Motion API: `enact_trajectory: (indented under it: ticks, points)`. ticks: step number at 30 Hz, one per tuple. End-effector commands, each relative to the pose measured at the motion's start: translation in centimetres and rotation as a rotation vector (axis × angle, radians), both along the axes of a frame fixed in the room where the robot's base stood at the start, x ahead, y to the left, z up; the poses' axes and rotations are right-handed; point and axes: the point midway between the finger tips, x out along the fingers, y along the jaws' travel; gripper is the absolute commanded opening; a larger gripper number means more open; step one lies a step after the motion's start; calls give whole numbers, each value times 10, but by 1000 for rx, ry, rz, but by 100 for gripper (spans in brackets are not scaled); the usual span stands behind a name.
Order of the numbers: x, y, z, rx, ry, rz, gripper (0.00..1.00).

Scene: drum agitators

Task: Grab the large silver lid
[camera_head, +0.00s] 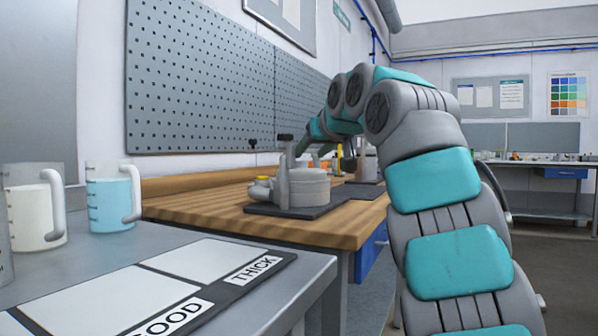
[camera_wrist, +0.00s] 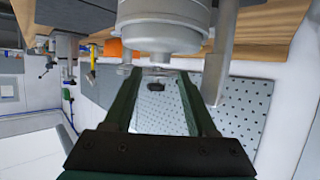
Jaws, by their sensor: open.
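A round silver drum (camera_head: 309,190) with a flat silver lid (camera_head: 308,174) on top stands on a dark mat on the wooden bench in the head view. In the wrist view, which looks upside down, a large round silver body (camera_wrist: 165,32) fills the top centre; I cannot tell which part of it is the lid. My gripper (camera_wrist: 157,74) is open, its two dark green fingers pointing toward this silver body, with nothing clearly held between them.
A perforated board (camera_head: 200,85) covers the wall behind. Beakers, white (camera_head: 36,215) and blue (camera_head: 112,203), and a labelled board (camera_head: 150,290) occupy the near grey table.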

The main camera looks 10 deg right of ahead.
Motion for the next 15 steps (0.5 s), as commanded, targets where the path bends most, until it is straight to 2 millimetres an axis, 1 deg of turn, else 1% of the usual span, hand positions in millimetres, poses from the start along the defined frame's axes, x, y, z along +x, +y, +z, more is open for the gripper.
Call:
enact_trajectory:
  ticks: [1, 8, 15]
  points:
    - [5, 0, -1, -1, 1, -1, 57]
    - [22, 3, -9, 0, 4, 1, 57]
    - [53, 9, -21, 0, 4, 1, 57]
